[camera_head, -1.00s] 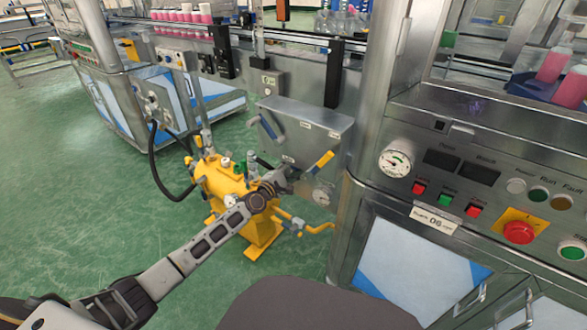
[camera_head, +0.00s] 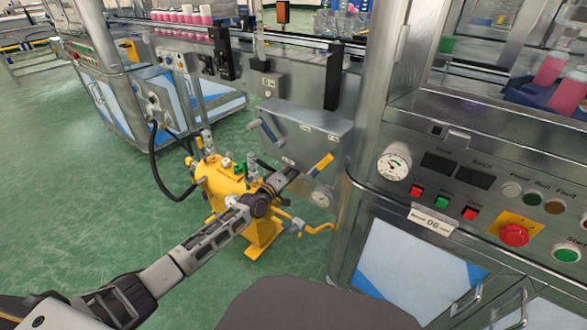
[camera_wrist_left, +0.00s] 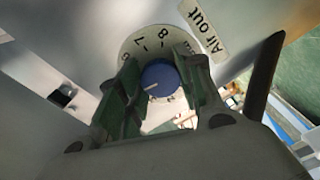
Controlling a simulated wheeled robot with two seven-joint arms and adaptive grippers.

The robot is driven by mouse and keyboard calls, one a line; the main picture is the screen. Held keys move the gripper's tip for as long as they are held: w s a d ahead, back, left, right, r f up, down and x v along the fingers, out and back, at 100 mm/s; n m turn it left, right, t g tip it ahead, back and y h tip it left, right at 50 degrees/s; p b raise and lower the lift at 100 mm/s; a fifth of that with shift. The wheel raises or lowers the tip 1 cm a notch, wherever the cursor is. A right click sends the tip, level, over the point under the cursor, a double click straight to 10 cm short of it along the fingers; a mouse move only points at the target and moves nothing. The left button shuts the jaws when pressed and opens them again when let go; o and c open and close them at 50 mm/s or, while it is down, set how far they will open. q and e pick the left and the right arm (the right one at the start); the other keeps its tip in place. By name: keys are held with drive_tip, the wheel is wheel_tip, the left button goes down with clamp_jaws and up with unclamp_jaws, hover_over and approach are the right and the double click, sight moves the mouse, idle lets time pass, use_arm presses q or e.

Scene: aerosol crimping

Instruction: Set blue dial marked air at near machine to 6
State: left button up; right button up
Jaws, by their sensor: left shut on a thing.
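In the left wrist view a blue dial (camera_wrist_left: 160,76) sits on a round white scale plate (camera_wrist_left: 152,39). The figures 7 and 8 show inverted along the plate's upper edge; other figures are partly covered by my fingers. A white mark on the knob points to the lower left in that view. A label reading "Air out" (camera_wrist_left: 204,27) is beside the plate. My left gripper (camera_wrist_left: 160,88) has a finger on each side of the dial and is shut on it. In the head view my left gripper (camera_head: 279,181) is at the grey machine box (camera_head: 308,122) and hides the dial. My right gripper is not in view.
Yellow equipment (camera_head: 222,184) stands below and left. A control panel (camera_head: 455,180) stands at the right.

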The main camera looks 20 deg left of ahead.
use_arm(q)
drive_tip(key=shift+m+p, duration=2.8)
drive_tip(key=shift+m, duration=2.7)
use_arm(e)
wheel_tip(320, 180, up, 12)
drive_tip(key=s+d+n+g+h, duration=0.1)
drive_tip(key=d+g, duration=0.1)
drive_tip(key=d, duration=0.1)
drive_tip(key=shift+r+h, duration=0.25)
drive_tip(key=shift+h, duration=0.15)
use_arm(q)
drive_tip(key=o, duration=1)
drive_tip(key=shift+w, duration=0.1)
drive_tip(key=shift+o, duration=0.2)
drive_tip(key=shift+f, duration=0.1)
drive_tip(key=v, duration=1.2)
